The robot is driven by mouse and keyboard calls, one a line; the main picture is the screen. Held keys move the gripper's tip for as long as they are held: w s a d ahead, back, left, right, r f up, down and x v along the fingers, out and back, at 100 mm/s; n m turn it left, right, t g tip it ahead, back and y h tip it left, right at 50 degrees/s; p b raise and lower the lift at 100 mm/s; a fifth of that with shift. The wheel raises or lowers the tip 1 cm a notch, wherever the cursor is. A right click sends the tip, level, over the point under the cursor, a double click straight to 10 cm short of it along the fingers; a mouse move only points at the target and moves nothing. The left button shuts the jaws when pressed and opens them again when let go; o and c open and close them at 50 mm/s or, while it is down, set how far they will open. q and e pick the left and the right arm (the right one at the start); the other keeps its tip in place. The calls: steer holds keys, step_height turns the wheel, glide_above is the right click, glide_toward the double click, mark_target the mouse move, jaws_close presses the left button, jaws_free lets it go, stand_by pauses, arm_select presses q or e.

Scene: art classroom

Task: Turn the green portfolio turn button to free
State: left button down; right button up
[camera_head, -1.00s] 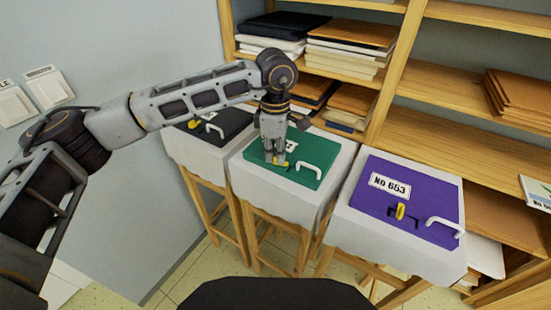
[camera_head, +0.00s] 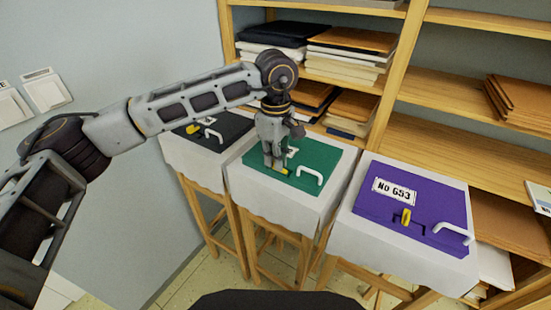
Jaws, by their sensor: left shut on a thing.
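The green portfolio (camera_head: 322,160) lies flat on the middle cloth-covered stand, with a white handle (camera_head: 311,174) on its front part. Its yellow turn button (camera_head: 284,171) shows just beside my left fingertips, partly hidden by them. My left gripper (camera_head: 274,164) points down from above and is shut on the turn button. The gripper also covers part of the portfolio's white label. My right gripper is not in view.
A black portfolio (camera_head: 234,125) lies on the left stand. Wooden shelves (camera_head: 480,120) with stacked folders stand close behind.

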arm_select(q)
steer(key=c, duration=1.6)
jaws_free()
steer(key=shift+c, duration=0.2)
steer(key=shift+r, duration=0.2)
step_height(320, 180, up, 12)
steer(key=shift+f, duration=0.15)
